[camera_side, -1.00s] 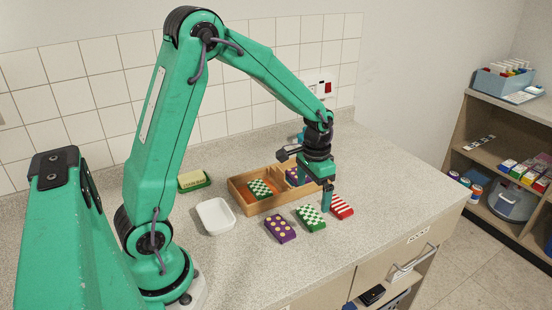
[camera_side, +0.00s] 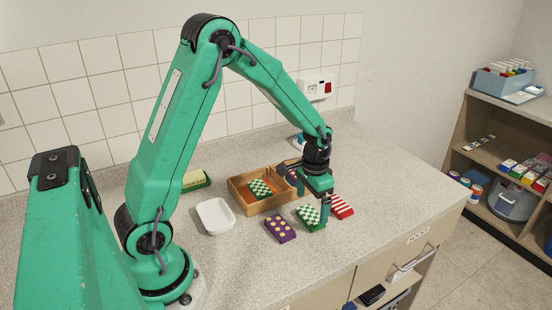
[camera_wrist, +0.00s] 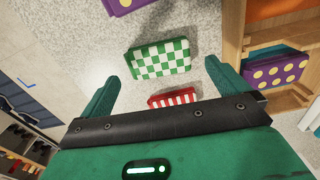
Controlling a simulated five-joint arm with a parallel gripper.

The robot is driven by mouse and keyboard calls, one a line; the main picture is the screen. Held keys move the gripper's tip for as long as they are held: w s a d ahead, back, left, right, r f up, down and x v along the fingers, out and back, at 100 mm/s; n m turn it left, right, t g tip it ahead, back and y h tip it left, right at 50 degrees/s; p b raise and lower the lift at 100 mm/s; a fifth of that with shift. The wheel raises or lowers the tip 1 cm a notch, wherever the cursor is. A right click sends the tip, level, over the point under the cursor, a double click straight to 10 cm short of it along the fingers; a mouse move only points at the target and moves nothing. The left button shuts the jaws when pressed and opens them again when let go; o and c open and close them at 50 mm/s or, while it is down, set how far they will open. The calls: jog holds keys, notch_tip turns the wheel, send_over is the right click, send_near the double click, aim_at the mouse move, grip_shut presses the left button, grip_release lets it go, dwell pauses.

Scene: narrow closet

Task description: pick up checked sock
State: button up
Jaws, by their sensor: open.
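A folded green-and-white checked sock (camera_side: 310,217) lies flat on the speckled counter; it shows in the wrist view (camera_wrist: 160,58) just ahead of the fingertips, roughly centred between them. A second checked sock (camera_side: 261,189) lies inside the wooden box. My gripper (camera_wrist: 161,76) is open and empty. In the side view my gripper (camera_side: 312,196) is low over the counter, just behind and right of the loose checked sock, with a finger close to its right end. I cannot tell whether they touch.
A purple dotted sock (camera_side: 280,228) lies left of the checked sock, a red striped sock (camera_side: 340,206) right. The wooden box (camera_side: 242,205) stands close behind, holding another purple dotted sock (camera_wrist: 275,73). A white tray (camera_side: 216,216) sits further left. The counter's front is clear.

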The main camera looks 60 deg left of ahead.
aim_at(311, 215)
jog(key=shift+f, duration=2)
jog(key=c, duration=0.9)
